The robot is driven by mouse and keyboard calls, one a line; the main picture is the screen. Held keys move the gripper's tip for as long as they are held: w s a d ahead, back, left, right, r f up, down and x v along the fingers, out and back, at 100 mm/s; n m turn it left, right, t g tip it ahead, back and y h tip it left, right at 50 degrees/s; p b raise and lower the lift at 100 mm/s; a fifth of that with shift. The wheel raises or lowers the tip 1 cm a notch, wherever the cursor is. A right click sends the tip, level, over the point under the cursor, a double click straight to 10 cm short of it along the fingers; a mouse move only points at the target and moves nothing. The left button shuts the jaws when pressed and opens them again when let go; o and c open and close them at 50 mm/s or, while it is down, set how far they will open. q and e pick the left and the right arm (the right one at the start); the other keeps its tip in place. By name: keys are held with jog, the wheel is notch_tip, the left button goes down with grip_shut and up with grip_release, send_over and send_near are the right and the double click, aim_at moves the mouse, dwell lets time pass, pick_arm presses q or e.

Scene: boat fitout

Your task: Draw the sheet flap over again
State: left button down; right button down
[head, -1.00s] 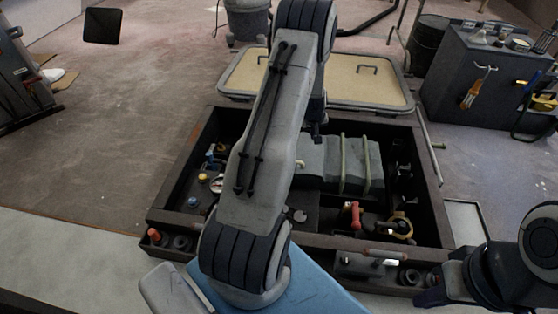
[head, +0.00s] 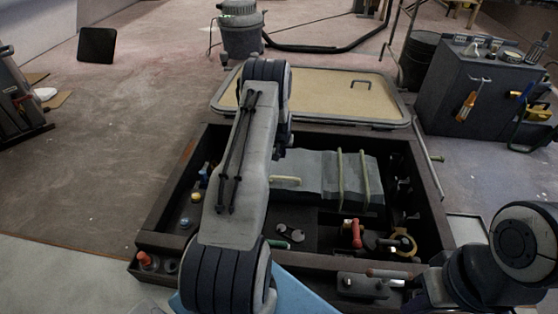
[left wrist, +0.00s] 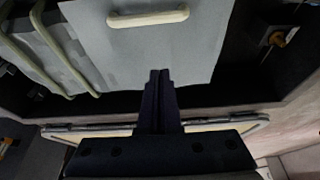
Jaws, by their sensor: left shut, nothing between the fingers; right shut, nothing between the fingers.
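The sheet flap (head: 315,165) is a grey panel over part of the dark open hatch well, with a cream handle (head: 285,181) on it. In the left wrist view the grey sheet (left wrist: 150,50) hangs at the top, with its handle (left wrist: 148,18) near the upper edge. My left gripper (left wrist: 158,76) is shut and empty. Its fingertips show against the sheet's edge, below the handle; I cannot tell if they touch. In the head view my left arm hides most of that gripper. My right gripper (head: 415,292), low at the right, is dark, shut and only partly visible.
Two pale green hoops (head: 343,181) cross the grey sheet. The well's dark rim (head: 428,185) surrounds several fittings, including a red-handled valve (head: 355,232). A tan hatch lid (head: 320,92) lies behind. A grey tool cabinet (head: 470,95) stands at the right. Open floor is at the left.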

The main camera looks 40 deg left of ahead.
pick_arm(q)
jog(key=b, duration=0.6)
send_over(283, 174)
jog(key=f, duration=0.9)
jog(key=shift+w+a, duration=0.25)
jog(key=shift+w, duration=0.1)
jog(key=shift+s+d+r, duration=0.15)
jog(key=shift+s+d, duration=0.05)
jog(key=shift+s, duration=0.1)
jog(key=shift+s+d+f+b, duration=0.1)
jog(key=shift+s+d+b, duration=0.3)
jog(key=shift+s, duration=0.3)
jog(key=shift+s+d+f+b, duration=0.15)
jog(key=shift+s+d, duration=0.3)
jog(key=shift+s, duration=0.25)
jog(key=shift+r, duration=0.1)
